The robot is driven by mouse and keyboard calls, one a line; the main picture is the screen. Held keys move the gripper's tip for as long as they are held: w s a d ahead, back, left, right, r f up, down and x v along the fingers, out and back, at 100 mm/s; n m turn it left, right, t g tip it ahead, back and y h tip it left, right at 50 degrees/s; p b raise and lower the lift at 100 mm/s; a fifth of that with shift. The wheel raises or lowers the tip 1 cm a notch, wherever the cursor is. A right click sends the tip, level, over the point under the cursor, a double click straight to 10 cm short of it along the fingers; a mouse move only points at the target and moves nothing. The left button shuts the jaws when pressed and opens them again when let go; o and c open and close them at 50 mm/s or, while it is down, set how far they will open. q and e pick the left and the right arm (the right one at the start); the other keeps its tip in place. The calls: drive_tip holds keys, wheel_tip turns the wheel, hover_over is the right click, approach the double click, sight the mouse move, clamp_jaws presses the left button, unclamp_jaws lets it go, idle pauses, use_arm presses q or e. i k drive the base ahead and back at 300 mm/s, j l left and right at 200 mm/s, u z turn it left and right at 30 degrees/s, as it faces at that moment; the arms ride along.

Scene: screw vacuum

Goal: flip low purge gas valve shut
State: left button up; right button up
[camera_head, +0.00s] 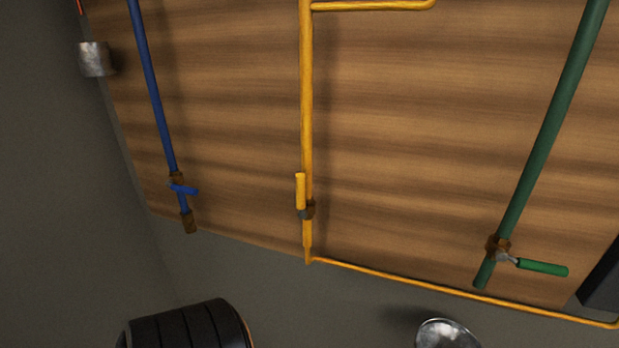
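Three valves sit on pipes along a wooden panel, and no label shows which carries purge gas. The yellow pipe (307,110) has a valve with a yellow handle (300,190) lying along the pipe. The green pipe (553,120) has a brass valve (498,247) with a green handle (543,268) pointing right, across the pipe. The blue pipe (152,85) has a brass fitting and a small blue handle (184,189) set across it. Neither of my grippers is in view.
The wooden panel (410,130) fills the back. A black ribbed cylinder (190,326) and a shiny silver dome (446,334) show at the bottom edge. A metal cylinder (95,59) is at upper left. A thin yellow pipe runs along the panel's lower edge.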

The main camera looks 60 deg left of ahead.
sight(300, 184)
drive_tip(key=u, duration=1.7)
drive_tip(key=j, duration=0.1)
